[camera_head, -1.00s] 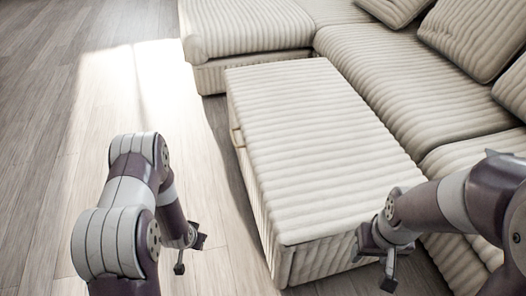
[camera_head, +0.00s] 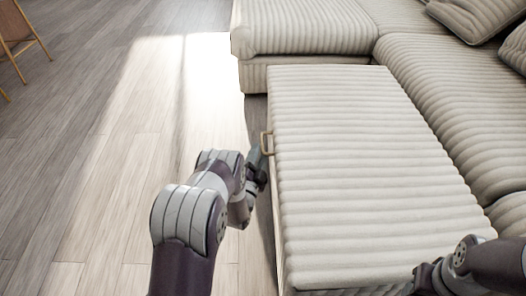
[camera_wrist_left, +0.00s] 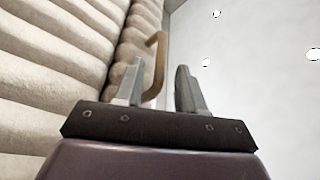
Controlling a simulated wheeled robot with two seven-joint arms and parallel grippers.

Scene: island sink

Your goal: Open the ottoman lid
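The ottoman (camera_head: 360,170) is a long cream ribbed block with its lid lying flat and closed. A small tan handle (camera_head: 266,143) stands out from its left side near the far end. My left gripper (camera_head: 259,163) is beside that side, close to the handle and partly hidden behind my arm. In the left wrist view the left gripper (camera_wrist_left: 158,88) is open, and the hooked handle (camera_wrist_left: 157,62) shows in the gap between its fingers; I cannot tell whether they touch. My right gripper (camera_head: 424,281) is low at the ottoman's near right corner, its fingers not clear.
A cream ribbed sofa (camera_head: 440,80) runs behind and to the right of the ottoman, with cushions (camera_head: 482,18) on it. The wooden floor (camera_head: 100,150) to the left is open. A wooden chair (camera_head: 22,38) stands at the far left.

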